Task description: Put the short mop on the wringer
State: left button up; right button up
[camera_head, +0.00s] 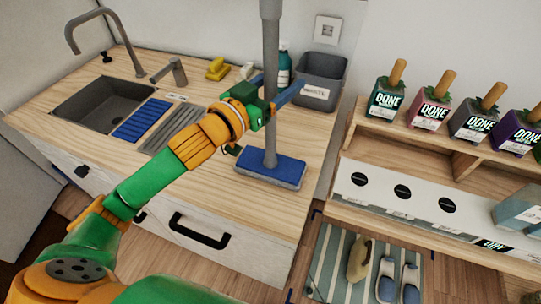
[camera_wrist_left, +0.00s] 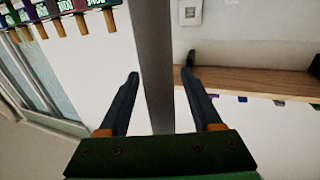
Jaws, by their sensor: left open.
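The short mop stands nearly upright on the wooden counter, with a grey handle (camera_head: 271,45) and a flat blue head (camera_head: 270,170). My left gripper (camera_head: 281,86) is open at the lower part of the handle, above the head. In the left wrist view the handle (camera_wrist_left: 154,50) runs between the two spread fingers (camera_wrist_left: 160,74), with gaps visible on both sides. A grey bin with a white label (camera_head: 322,75) stands behind the gripper at the back right of the counter; I cannot tell whether it is the wringer. My right gripper is not in view.
A sink (camera_head: 103,103) with a tap is at the left, beside a blue rack (camera_head: 142,120). A teal bottle (camera_head: 284,68) and yellow sponges (camera_head: 217,69) stand along the back. A shelf (camera_head: 400,130) with several labelled pots is at the right. The front counter is clear.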

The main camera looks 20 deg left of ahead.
pick_arm(q)
grip_shut()
dwell(1.3)
